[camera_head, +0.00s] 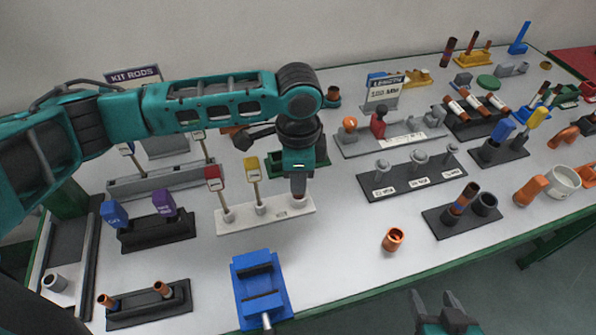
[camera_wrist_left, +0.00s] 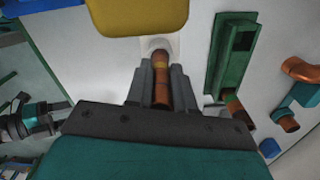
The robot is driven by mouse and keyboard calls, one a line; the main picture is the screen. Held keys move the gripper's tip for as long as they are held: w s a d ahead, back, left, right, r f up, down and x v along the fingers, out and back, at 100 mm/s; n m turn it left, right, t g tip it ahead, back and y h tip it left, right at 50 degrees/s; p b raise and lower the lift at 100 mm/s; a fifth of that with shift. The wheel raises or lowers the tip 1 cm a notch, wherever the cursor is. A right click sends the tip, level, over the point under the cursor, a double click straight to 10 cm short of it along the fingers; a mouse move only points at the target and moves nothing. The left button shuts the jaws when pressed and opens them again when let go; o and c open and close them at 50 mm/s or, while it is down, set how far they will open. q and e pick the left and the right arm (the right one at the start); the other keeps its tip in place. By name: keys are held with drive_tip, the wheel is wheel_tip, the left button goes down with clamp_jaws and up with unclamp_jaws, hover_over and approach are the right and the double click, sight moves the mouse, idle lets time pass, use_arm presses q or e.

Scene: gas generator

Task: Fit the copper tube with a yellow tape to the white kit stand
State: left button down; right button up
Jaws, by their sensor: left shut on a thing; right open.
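The white kit stand (camera_head: 240,221) is on the table below my left arm, with a red-tagged rod (camera_head: 214,178) and a yellow-tagged rod (camera_head: 252,168) upright in it. My left gripper (camera_head: 299,190) points down over the stand's right end. It is shut on the copper tube (camera_wrist_left: 161,92), which has a yellow band near its far end. In the left wrist view that end is at the white round socket (camera_wrist_left: 152,44); how deep it sits cannot be told. The gripper mostly hides the tube in the head view. My right gripper (camera_head: 446,306) is open and empty beyond the table's front edge.
A blue vise-like block (camera_head: 258,289) stands in front of the white stand. A loose copper fitting (camera_head: 393,239) lies to the right. A black stand (camera_head: 150,236) with blue and purple tags is at left. A green block (camera_wrist_left: 226,58) is close beside the left gripper.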

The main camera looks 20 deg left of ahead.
use_arm(q)
drive_tip(key=shift+f, duration=0.75)
drive_tip(key=c, duration=0.9)
unclamp_jaws()
drive_tip(key=shift+r, duration=0.1)
